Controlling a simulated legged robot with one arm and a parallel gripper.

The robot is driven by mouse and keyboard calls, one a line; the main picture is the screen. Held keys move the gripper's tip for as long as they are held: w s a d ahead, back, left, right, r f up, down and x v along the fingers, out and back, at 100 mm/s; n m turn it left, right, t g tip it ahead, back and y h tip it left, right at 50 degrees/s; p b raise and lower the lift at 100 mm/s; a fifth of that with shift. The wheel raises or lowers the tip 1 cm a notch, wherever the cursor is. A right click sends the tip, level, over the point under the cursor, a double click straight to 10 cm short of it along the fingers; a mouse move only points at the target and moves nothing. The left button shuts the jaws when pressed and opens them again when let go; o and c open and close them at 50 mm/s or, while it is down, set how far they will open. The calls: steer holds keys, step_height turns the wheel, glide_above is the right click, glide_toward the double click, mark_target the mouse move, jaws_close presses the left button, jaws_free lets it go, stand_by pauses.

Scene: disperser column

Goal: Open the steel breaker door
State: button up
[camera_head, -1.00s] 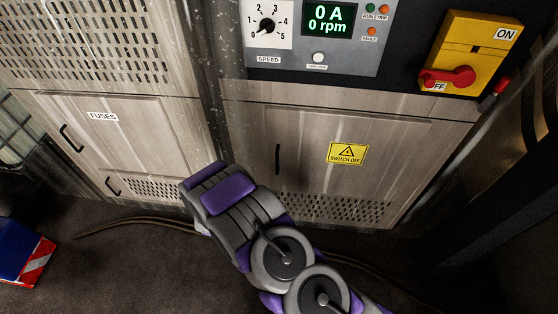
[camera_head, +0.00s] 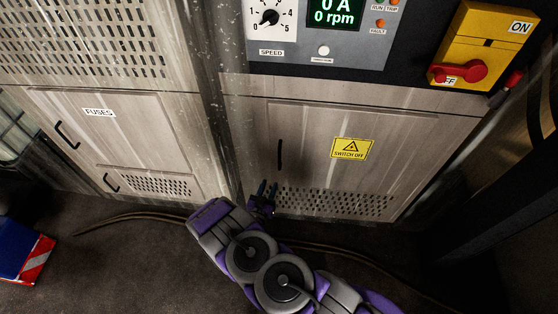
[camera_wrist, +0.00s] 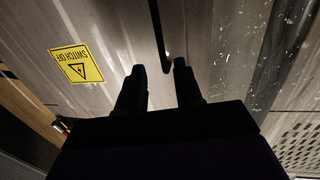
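The steel breaker door (camera_head: 320,135) is the right cabinet door with a yellow SWITCH OFF sign (camera_head: 352,149). It looks closed. Its dark vertical handle (camera_head: 280,154) is near the left edge. My gripper (camera_head: 268,186) is just below the handle, with its fingers pointing up toward the door. In the wrist view my gripper (camera_wrist: 158,68) is open, and the handle (camera_wrist: 158,30) appears between the fingertips, nearer the right one. I see no grip on it; the depth gap is unclear. The sign (camera_wrist: 77,65) shows upside down at the left.
A FUSES door (camera_head: 100,140) with two dark handles is on the left. Above right, a yellow switch box (camera_head: 484,45) has its red knob (camera_head: 460,72) by OFF. The panel display (camera_head: 333,15) reads 0 A, 0 rpm. A cable (camera_head: 130,216) lies on the floor.

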mark_target(279, 161)
steer(key=b+x, duration=0.2)
steer(key=x, duration=1.1)
steer(key=shift+w+d, duration=0.1)
steer(key=shift+w, duration=0.2)
steer(key=shift+c, duration=0.2)
jaws_close()
